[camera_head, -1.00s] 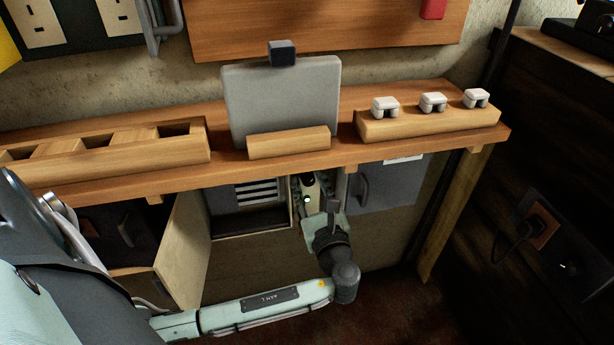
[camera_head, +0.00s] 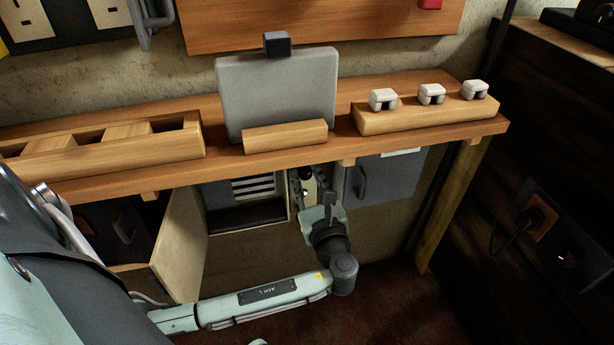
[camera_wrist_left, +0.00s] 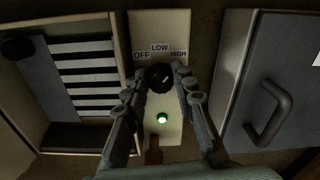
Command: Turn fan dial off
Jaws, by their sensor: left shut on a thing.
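The fan dial (camera_wrist_left: 159,77) is a round black knob on a pale panel (camera_wrist_left: 155,28). The words OFF, LOW and HIGH are printed above it, and its light pointer mark appears tilted up and to the right. A green light (camera_wrist_left: 162,118) glows below the dial. My left gripper (camera_wrist_left: 159,74) has its two fingers on either side of the dial, shut on it. In the head view my left gripper (camera_head: 313,190) reaches the panel under the shelf, where the fingers and dial are small and partly hidden. My right gripper is not in view.
A louvred grey unit (camera_wrist_left: 95,80) stands left of the panel. A grey door with a handle (camera_wrist_left: 265,110) is to its right. The wooden shelf (camera_head: 230,165) overhangs the arm, and an open cabinet door (camera_head: 182,245) stands left.

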